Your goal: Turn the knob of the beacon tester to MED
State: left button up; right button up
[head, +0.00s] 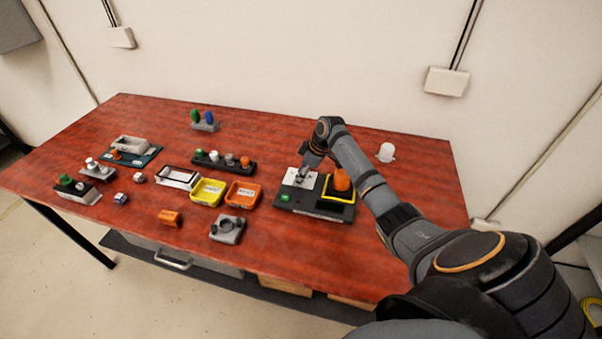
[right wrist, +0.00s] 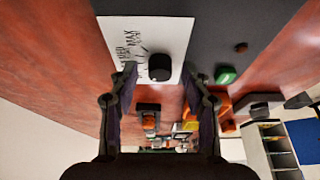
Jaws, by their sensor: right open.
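The beacon tester (head: 312,208) is a dark box at the right of the red table, with a white dial plate (head: 293,186), a green button (head: 285,197) and an orange beacon (head: 341,181) in a yellow-rimmed bay. In the right wrist view its black round knob (right wrist: 160,67) sits on the white plate (right wrist: 150,35), beside printed marks and words, MAX among them. I cannot tell which mark the knob points to. My right gripper (head: 302,177) is over the plate; in the wrist view its open fingers (right wrist: 162,78) stand either side of the knob, apparently without gripping it. My left gripper is out of view.
Left of the tester are a yellow tray (head: 194,201), an orange tray (head: 256,196) and a dark rack (head: 222,167) of small parts. A grey fixture (head: 227,230) stands near the front. A white cup-like part (head: 386,152) stands behind my right arm.

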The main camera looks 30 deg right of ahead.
jog(key=shift+c, duration=0.2)
grip_shut()
jog(key=shift+r+m+p, duration=0.15)
jog(key=shift+m+p, duration=0.15)
jog(key=shift+p, duration=0.45)
jog(key=m+h+p, duration=0.1)
jog(key=m+p, duration=0.1)
jog(key=p, duration=0.1)
jog(key=m+h+p, duration=0.1)
jog(key=m+p, duration=0.2)
jog(key=m+t+p, duration=0.1)
jog(key=m+p, duration=0.1)
jog(key=p, duration=0.1)
jog(key=shift+a+r+h, duration=0.1)
jog(key=shift+a+h, duration=0.15)
jog(key=shift+h, duration=0.15)
jog(key=shift+a+f+m+h+p, duration=0.15)
jog(key=shift+m+h+p, duration=0.55)
jog(key=shift+m+p, duration=1.05)
jog(key=shift+m, duration=0.45)
